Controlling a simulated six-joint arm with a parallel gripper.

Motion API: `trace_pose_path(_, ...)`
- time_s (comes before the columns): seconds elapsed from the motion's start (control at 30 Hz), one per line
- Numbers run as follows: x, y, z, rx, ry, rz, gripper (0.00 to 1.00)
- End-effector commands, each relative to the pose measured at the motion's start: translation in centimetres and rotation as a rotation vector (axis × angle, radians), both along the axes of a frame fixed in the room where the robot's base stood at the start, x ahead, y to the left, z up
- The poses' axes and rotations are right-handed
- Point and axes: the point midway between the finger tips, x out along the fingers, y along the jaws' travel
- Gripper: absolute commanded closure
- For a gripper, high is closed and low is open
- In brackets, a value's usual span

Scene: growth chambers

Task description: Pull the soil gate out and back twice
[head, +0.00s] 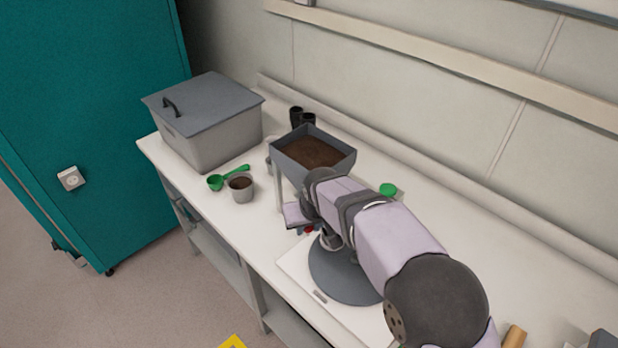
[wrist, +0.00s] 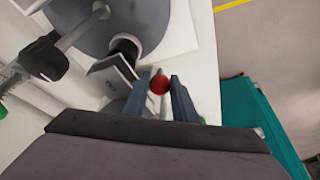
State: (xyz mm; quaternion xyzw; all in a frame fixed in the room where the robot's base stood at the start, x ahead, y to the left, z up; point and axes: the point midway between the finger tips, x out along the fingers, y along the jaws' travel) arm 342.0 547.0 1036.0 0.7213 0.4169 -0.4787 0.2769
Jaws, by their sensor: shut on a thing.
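The soil hopper (head: 338,170) is a grey open-topped bin of brown soil on legs, standing on the bench in the head view. My gripper (wrist: 163,88) is beside it on the near side, with its fingers closed around a red knob (wrist: 160,85), which I take to be the soil gate's handle. A bit of red also shows under my gripper in the head view (head: 309,229). A thin grey plate (wrist: 112,72) shows near the fingers in the wrist view. How far the gate is out of the hopper cannot be told.
A scale with a round grey pan (head: 345,278) is below my arm. A grey pot of soil (head: 242,193), a green scoop (head: 217,182) and a lidded grey box (head: 212,140) stand to the left. Dark bottles (head: 308,119) stand behind the hopper. The wall runs along the bench's back.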

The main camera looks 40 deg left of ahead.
Motion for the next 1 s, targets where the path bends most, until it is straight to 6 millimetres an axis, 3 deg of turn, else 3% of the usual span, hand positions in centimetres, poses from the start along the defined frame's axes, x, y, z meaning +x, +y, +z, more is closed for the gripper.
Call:
trace_pose_path(0.03, 0.2, 0.1, 0.3, 0.006, -0.005, 0.0, 0.88)
trace_pose_path(0.07, 0.2, 0.1, 0.3, 0.006, -0.005, 0.0, 0.7)
trace_pose_path(0.1, 0.2, 0.1, 0.3, 0.006, -0.005, 0.0, 0.61)
trace_pose_path(0.13, 0.2, 0.1, 0.3, 0.006, -0.004, 0.0, 0.59)
trace_pose_path(0.53, 0.1, 0.0, 0.5, 0.002, -0.001, 0.0, 0.59)
trace_pose_path(1.0, 0.1, 0.0, 4.5, 0.002, -0.001, 0.0, 0.59)
